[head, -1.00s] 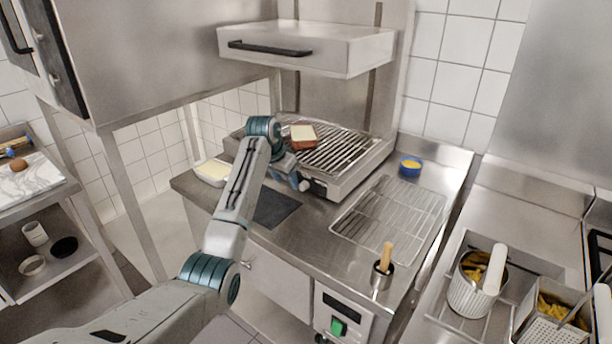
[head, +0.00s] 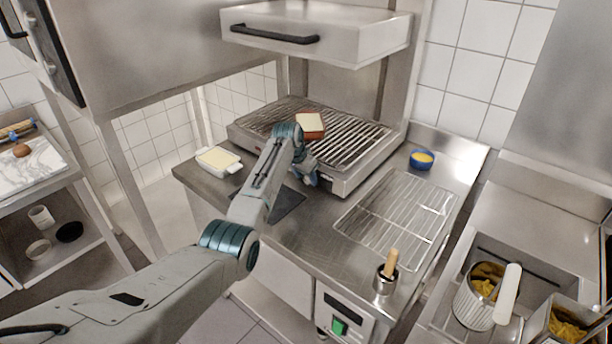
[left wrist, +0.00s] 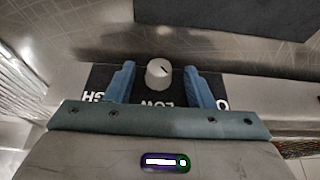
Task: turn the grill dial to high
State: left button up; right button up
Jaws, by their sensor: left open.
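The grill (head: 352,176) stands on the steel counter with a slice of bread or cheese-topped food (head: 310,125) on its bars. My left gripper (head: 308,178) is at the grill's front face and hides the dial in the head view. In the left wrist view the pale round dial (left wrist: 158,73) sits between the two blue fingers of my open left gripper (left wrist: 163,88), with a gap on both sides. A small dark mark is on its upper right. White letters on the black panel (left wrist: 98,80) appear upside down: HIGH at left, LOW in the middle, O at right, all partly covered.
A white butter dish (head: 218,161) and a dark mat (head: 284,204) lie near the arm. A wire rack (head: 398,217), blue bowl (head: 421,160) and brush pot (head: 384,282) are to the right. A hood (head: 315,38) hangs above the grill.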

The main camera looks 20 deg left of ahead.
pick_arm(q)
jog(key=shift+w+d+f, duration=0.1)
jog(key=shift+f, duration=0.2)
jog(key=shift+c, duration=1.2)
jog(key=c, duration=0.7)
jog(key=shift+c, duration=0.2)
pick_arm(e)
jog(key=shift+d+r, duration=0.15)
jog(key=shift+d, duration=0.1)
jog(key=shift+r, duration=0.1)
